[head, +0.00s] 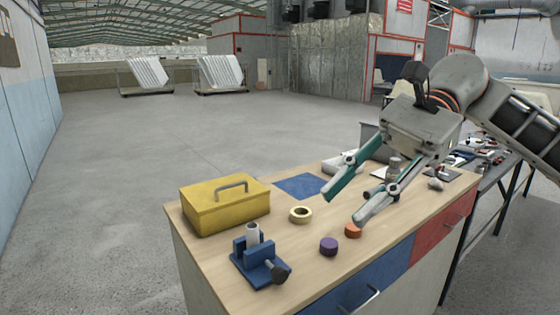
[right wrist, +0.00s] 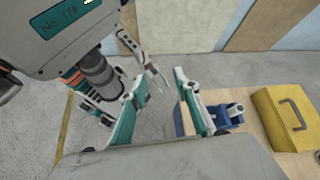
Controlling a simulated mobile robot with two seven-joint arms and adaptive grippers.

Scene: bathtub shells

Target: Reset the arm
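My right gripper (head: 341,208) hangs over the right part of the wooden workbench (head: 325,262) in the head view, its arm coming in from the right. Its two teal-edged fingers are spread with nothing between them; the right wrist view shows the same open fingers (right wrist: 160,88). The fingertips appear above the orange disc (head: 353,230); I see no contact. My left gripper is outside the head view. Slim finger-like parts (right wrist: 152,68) beside my body in the right wrist view look like it, too small to tell open from shut.
On the bench stand a yellow toolbox (head: 226,205), a blue vise (head: 258,262) holding a grey tube, a tape roll (head: 300,214), a purple disc (head: 328,246) and a blue mat (head: 302,186). A cluttered table adjoins at right. The floor (head: 130,200) at left is clear.

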